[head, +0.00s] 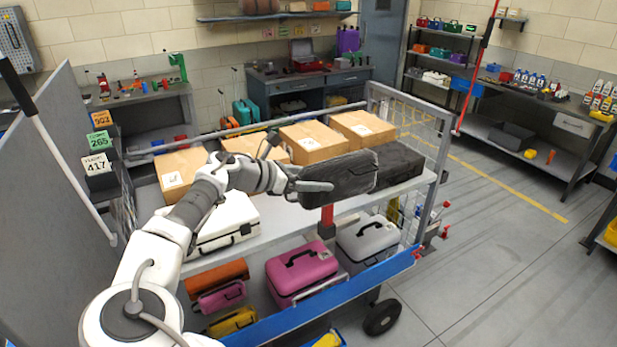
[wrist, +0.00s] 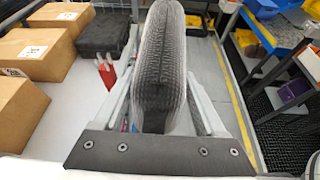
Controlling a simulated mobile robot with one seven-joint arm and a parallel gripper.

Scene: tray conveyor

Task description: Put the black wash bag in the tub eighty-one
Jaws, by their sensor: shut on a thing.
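The black wash bag (head: 348,176) is dark, ribbed and rounded, and hangs in the air above the right half of the cart's top shelf. My gripper (head: 316,187) is shut on it, with the bag sticking out to the right. In the wrist view the bag (wrist: 162,65) stands on edge between the two fingers of my gripper (wrist: 165,105) and hides what is behind it. I cannot make out a tub marked eighty-one in either view.
The cart's top shelf (head: 285,218) holds several cardboard boxes (head: 312,142), a black case (head: 402,165) and a white case (head: 225,222). Coloured cases (head: 300,272) fill the lower shelf. Signs 903, 265 and 417 (head: 97,163) stand at left. Floor (head: 500,235) is clear at right.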

